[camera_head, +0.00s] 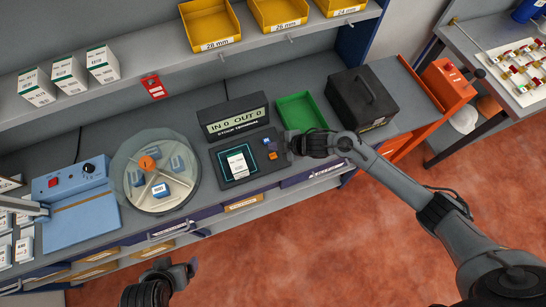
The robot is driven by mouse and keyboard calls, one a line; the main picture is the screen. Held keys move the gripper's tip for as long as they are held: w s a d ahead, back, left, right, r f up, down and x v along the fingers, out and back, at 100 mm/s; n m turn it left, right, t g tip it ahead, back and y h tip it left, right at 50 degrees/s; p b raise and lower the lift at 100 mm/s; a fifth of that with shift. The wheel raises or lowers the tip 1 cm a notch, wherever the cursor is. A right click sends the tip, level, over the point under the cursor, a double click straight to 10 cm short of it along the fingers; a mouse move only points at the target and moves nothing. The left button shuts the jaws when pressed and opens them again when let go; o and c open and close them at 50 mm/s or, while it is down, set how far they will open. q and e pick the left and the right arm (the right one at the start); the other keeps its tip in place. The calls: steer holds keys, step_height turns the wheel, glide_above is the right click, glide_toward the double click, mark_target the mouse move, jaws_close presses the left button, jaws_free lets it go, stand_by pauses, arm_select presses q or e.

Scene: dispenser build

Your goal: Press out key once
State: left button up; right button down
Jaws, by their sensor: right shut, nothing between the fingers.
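The stock terminal (236,119) stands mid-bench, and its display reads "IN 0 OUT 0". In front of it lies a dark pad (220,176) with a white labelled box (238,165) inside a lit outline. At the pad's right are a small blue key (266,141) and an orange key (272,155); their labels are too small to read. My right gripper (290,146) is shut and empty, just right of the two keys; I cannot tell if it touches either. My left gripper (180,268) is low in front of the bench, its opening unclear.
A green tray (302,112) and a black case (362,99) stand behind and right of my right gripper. A round clear-walled dispenser (146,207) and a blue machine (80,223) stand to the left. A shelf with yellow bins (210,24) overhangs the back.

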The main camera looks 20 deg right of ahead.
mark_target(275, 157)
step_height(275, 157, down, 4)
steer(key=shift+r+b, duration=0.15)
steer(key=shift+b, duration=1.1)
steer(key=shift+f+b, duration=0.45)
steer(key=shift+f, duration=0.25)
stand_by(0.3)
steer(key=shift+f, duration=0.2)
steer(key=shift+f, duration=0.25)
